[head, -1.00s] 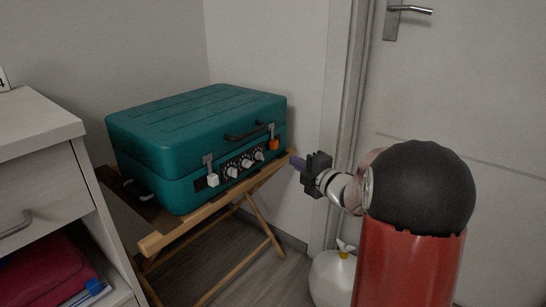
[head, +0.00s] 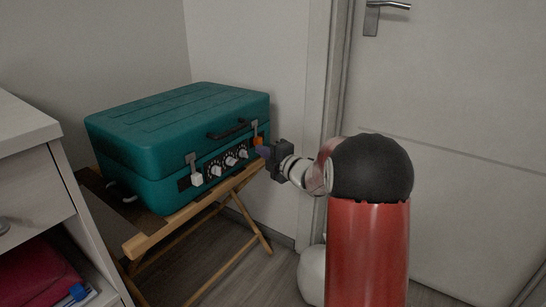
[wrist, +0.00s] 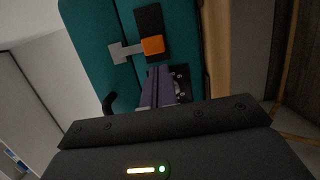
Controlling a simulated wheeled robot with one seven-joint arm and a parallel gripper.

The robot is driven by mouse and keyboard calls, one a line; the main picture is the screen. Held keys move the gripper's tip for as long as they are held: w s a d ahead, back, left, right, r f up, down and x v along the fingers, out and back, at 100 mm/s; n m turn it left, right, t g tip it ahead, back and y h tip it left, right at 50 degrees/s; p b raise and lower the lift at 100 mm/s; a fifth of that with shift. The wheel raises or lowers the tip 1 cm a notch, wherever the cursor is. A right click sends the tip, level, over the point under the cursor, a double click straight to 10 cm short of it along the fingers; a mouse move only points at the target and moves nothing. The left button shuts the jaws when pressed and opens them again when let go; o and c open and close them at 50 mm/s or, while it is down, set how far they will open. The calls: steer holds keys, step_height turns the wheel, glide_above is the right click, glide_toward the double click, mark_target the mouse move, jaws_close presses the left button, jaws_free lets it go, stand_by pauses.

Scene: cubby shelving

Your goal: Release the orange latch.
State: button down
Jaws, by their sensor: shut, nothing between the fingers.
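A teal case (head: 180,140) with a closed lid stands on a wooden folding stand. The orange latch (head: 257,141) is at the right end of its front face. In the wrist view the orange latch (wrist: 152,46) sits on a dark plate, with a grey metal clasp (wrist: 124,52) beside it. My gripper (head: 264,151) is shut and empty, its tips close to the orange latch. In the wrist view the purple-grey fingers (wrist: 158,72) point at the latch, just below it. I cannot tell whether they touch it.
A second, white latch (head: 196,179) and several knobs (head: 230,161) are on the case front, below a dark handle (head: 227,128). A pale drawer cabinet (head: 30,185) stands at left. A door (head: 450,130) is behind my arm at right. The folding stand (head: 150,240) has wooden legs.

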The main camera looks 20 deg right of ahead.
mark_target(261, 143)
steer(key=shift+x, duration=1.25)
steer(key=shift+w+d, duration=0.4)
steer(key=shift+d, duration=0.25)
steer(key=shift+w+d, duration=0.45)
steer(key=shift+d, duration=0.15)
steer(key=shift+s, duration=0.1)
